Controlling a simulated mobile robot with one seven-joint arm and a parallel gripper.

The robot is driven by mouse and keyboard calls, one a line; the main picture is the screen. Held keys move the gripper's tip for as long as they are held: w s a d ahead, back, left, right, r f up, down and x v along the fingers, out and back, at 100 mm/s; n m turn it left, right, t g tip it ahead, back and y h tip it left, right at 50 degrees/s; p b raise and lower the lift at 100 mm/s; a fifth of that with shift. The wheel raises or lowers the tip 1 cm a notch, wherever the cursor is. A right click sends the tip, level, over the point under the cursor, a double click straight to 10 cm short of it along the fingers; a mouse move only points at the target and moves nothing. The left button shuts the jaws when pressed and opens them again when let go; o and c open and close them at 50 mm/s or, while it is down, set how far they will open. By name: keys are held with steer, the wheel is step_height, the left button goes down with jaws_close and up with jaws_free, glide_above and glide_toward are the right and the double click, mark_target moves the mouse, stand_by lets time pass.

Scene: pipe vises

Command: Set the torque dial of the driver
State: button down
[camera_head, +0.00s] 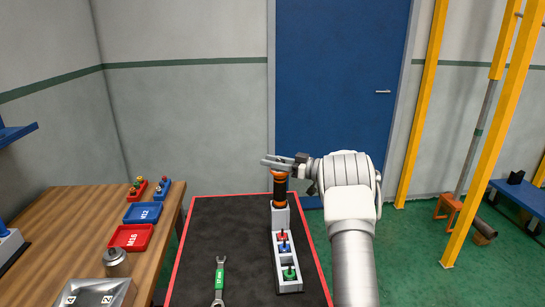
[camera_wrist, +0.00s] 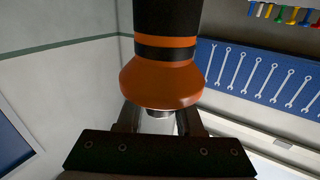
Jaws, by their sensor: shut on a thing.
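The driver (camera_head: 279,188) is black with orange bands and stands upright in the tall grey end of a holder (camera_head: 281,217) on the dark mat. My gripper (camera_head: 279,163) is at the driver's top end, coming from the right, and is shut on it. In the wrist view, the driver (camera_wrist: 165,50) shows a black body, an orange ring and a flared orange collar. The fingers of my gripper (camera_wrist: 160,120) are on either side of a short silver part beyond the collar. The collar hides the exact contact. I cannot read any dial mark.
The holder carries red (camera_head: 283,237), blue (camera_head: 284,247) and green (camera_head: 290,273) pieces. A green-handled wrench (camera_head: 220,280) lies on the red-edged mat (camera_head: 205,222). A wooden bench (camera_head: 75,222) with blue (camera_head: 143,213) and red (camera_head: 131,237) trays stands left.

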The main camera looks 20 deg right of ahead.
steer(key=shift+f+n+g+y, duration=0.1)
steer(key=shift+n+g+y, duration=0.2)
steer(key=shift+g, duration=0.1)
steer(key=c, duration=0.5)
jaws_free()
steer(key=shift+c, duration=0.2)
steer(key=v, duration=1.7)
steer(key=shift+s, duration=0.25)
